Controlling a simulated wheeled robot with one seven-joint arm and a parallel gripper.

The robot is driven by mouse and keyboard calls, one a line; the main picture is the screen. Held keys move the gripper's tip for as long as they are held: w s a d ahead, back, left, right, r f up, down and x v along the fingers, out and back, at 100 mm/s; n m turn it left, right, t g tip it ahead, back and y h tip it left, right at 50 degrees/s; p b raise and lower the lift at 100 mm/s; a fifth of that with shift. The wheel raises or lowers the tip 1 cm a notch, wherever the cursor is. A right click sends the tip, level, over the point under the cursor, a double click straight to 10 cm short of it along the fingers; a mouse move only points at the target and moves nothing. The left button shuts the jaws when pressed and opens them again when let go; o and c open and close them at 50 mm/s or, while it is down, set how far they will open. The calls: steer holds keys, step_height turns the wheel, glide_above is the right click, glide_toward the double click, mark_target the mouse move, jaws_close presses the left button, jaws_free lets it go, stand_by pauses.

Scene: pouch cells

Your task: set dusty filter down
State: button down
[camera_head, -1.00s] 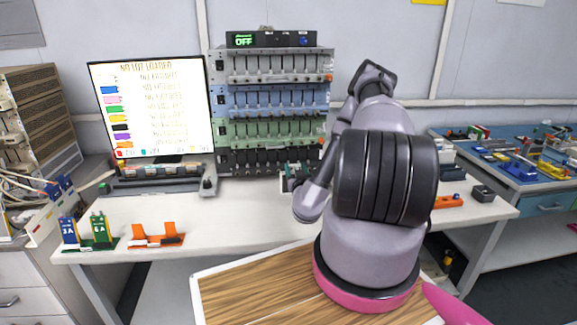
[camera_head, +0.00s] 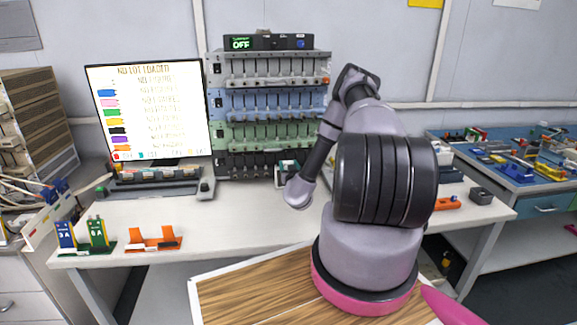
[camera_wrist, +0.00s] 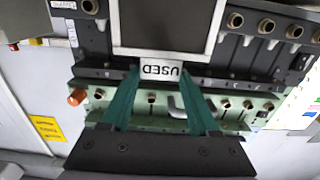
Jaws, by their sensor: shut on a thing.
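The dusty filter (camera_wrist: 166,22) is a grey panel in a pale frame with an upside-down "USED" label (camera_wrist: 160,71) on its tab. It shows at the top of the wrist view, cut off by the picture edge. My gripper (camera_wrist: 159,69) has two teal fingers, shut on the tab from both sides. The filter is in front of the dark bottom unit of the rack; I cannot tell whether it touches anything there.
The rack (camera_head: 268,105) of grey, blue, green and black units stands at the back of the white bench (camera_head: 225,225). A monitor (camera_head: 147,110) is left of it. Orange holders (camera_head: 153,239) and blue and green stands (camera_head: 82,235) are at front left. The bench's middle front is clear.

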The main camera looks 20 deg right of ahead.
steer(key=shift+f, duration=0.1)
steer(key=shift+c, duration=0.7)
jaws_free()
